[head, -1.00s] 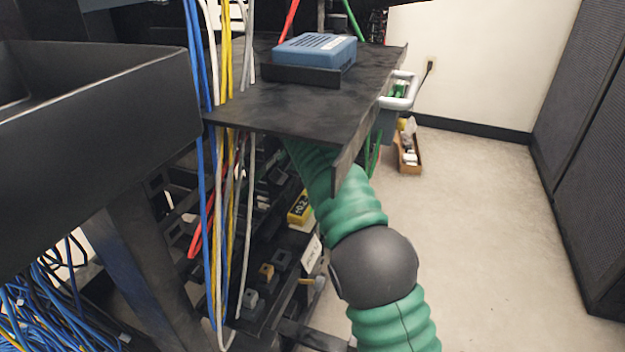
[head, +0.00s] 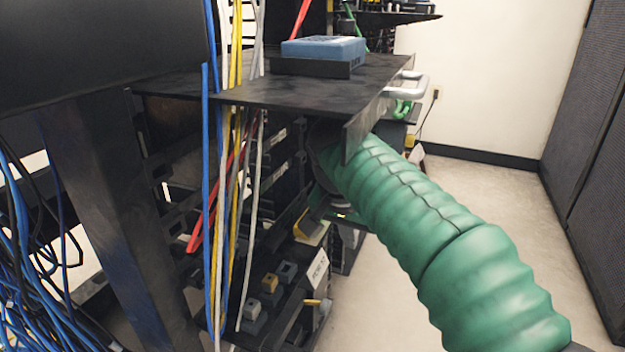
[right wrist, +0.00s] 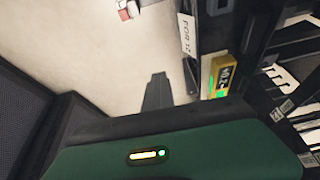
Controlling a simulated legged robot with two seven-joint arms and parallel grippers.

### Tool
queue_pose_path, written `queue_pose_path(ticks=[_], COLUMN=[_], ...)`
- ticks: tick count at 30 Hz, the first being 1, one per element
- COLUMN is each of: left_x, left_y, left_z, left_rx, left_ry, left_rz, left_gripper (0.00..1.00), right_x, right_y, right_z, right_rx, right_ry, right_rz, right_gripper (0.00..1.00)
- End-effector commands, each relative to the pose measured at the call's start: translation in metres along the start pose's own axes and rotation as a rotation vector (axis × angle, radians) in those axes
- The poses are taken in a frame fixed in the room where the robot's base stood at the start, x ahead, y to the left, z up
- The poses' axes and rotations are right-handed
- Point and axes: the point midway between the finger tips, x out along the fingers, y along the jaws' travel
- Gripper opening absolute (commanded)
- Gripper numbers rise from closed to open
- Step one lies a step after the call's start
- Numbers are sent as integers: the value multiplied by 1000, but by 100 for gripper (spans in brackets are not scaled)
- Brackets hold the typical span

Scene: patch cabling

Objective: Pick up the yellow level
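The yellow level (right wrist: 222,76) has a dark display with light digits and a green lit patch. In the right wrist view it stands right of centre, beside the dark rack. In the head view only a yellow part of the level (head: 311,231) shows, low in the rack under the shelf. My right arm, in a green sleeve, reaches under the shelf, and its gripper (head: 340,204) is largely hidden there. In the right wrist view a dark finger of my right gripper (right wrist: 157,92) points up the picture, left of the level and apart from it. My left gripper is out of view.
A black shelf (head: 300,90) carrying a blue box (head: 323,49) overhangs the rack, close above my right arm. Blue, yellow, white and red cables (head: 228,170) hang at the rack's front left. The floor to the right (head: 480,200) is clear.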

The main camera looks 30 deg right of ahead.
Motion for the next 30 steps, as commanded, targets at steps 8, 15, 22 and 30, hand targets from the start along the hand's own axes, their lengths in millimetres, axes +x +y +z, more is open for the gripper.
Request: queue_pose_path(ticks=[8, 15, 22, 30], left_x=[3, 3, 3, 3], left_y=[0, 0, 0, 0], left_z=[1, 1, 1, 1], left_rx=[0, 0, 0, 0], left_ry=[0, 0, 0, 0], left_rz=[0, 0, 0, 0], left_gripper=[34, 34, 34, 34], right_x=[3, 4, 4, 4], right_y=[0, 0, 0, 0], right_z=[0, 0, 0, 0], right_rx=[0, 0, 0, 0], right_ry=[-1, -1, -1, -1], right_rz=[-1, -1, -1, -1], right_gripper=[23, 54, 80, 80])
